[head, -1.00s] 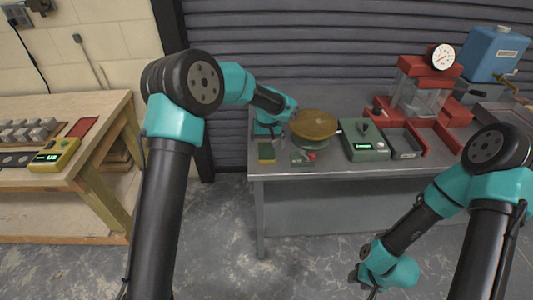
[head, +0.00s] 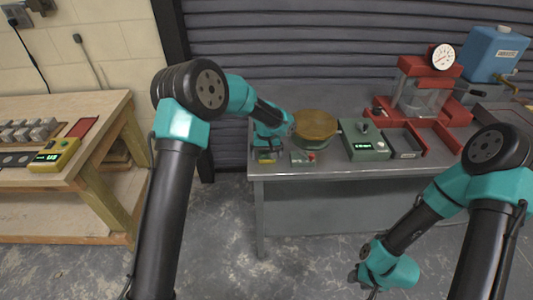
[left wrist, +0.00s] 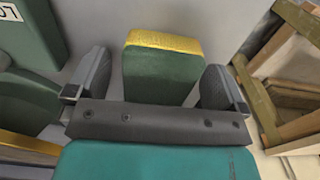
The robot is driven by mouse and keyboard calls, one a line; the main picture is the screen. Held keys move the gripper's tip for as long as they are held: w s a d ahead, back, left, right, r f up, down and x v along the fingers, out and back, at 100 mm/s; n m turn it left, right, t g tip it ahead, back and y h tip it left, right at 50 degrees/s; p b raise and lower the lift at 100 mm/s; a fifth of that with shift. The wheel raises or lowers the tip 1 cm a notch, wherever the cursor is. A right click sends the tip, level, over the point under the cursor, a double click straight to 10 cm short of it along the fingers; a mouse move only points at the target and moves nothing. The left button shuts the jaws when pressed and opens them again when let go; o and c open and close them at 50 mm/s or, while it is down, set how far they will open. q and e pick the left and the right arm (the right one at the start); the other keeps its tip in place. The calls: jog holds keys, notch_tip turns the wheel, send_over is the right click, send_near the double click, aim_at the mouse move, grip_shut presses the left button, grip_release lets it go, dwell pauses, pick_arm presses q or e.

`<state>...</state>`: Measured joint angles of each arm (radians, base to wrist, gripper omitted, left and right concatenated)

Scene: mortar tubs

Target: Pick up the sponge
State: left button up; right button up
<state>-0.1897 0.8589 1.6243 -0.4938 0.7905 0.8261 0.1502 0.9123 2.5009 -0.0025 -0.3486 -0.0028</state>
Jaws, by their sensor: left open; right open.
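The sponge (head: 267,161) stands near the front left edge of the grey metal bench, mostly hidden behind my left gripper in the head view. In the left wrist view the sponge (left wrist: 160,72) is a dark green block with a yellow layer, between the two fingers. My left gripper (left wrist: 156,80) is open around it, with a visible gap on each side. In the head view my left gripper (head: 268,150) is low over the sponge. My right gripper (head: 364,279) is open and empty, low in front of the bench, away from the sponge.
A green box with a display (head: 364,140) and a red press (head: 425,95) are further right. A wooden table (head: 100,135) stands left.

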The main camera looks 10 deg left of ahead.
aim_at(267, 153)
dwell(0.3)
pick_arm(q)
jog(key=c, duration=1.1)
jog(key=shift+o, duration=0.2)
jog(key=shift+r, duration=0.1)
jog(key=shift+r, duration=0.5)
notch_tip(267, 153, up, 3)
jog(key=shift+f, duration=0.2)
jog(key=s+d, duration=0.1)
jog(key=s, duration=0.6)
jog(key=s+d+r, duration=0.1)
jog(key=s+d, duration=0.1)
jog(key=s, duration=0.6)
jog(key=shift+s+d+r, duration=0.15)
jog(key=shift+s+d, duration=0.15)
